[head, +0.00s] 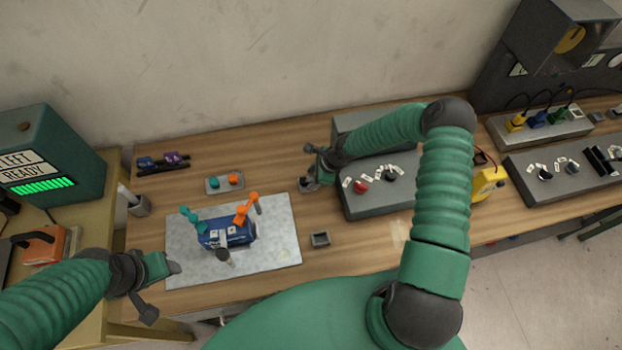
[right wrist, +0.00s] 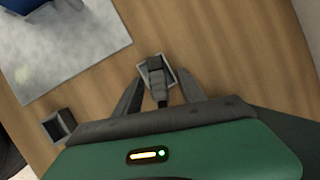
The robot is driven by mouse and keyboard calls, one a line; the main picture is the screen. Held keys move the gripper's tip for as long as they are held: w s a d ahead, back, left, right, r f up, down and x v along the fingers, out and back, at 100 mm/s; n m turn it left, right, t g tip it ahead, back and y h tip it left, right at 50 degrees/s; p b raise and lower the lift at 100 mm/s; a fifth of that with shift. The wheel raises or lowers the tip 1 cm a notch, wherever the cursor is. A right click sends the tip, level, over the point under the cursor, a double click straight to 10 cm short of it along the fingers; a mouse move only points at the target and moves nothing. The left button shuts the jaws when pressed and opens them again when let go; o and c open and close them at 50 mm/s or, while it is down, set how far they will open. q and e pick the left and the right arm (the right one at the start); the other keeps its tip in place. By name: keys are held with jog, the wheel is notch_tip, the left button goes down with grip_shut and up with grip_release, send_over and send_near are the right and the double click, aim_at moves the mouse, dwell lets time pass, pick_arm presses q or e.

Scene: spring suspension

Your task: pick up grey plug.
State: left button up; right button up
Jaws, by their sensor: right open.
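A dark grey plug (right wrist: 156,78) stands in a small square grey tray (right wrist: 171,73) in the right wrist view. My right gripper (right wrist: 157,92) is open, with one finger on either side of the plug in that picture; I cannot tell whether they touch it. In the head view my right gripper (head: 318,164) is just above and beside the small tray (head: 304,187), and the plug is hard to make out there. My left gripper (head: 160,288) is open and empty near the front left corner of the grey mat.
A blue block (head: 226,233) with teal and orange parts sits on the grey mat (head: 280,262). An empty square tray (head: 320,239) lies right of the mat. A grey panel with knobs (head: 380,205) stands right of my right gripper. A tray with coloured pieces (head: 224,183) is behind the mat.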

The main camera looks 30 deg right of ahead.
jog(key=shift+s+a+r, duration=0.1)
jog(key=shift+a, duration=0.1)
jog(key=c, duration=0.6)
jog(key=shift+d, duration=0.15)
grip_shut()
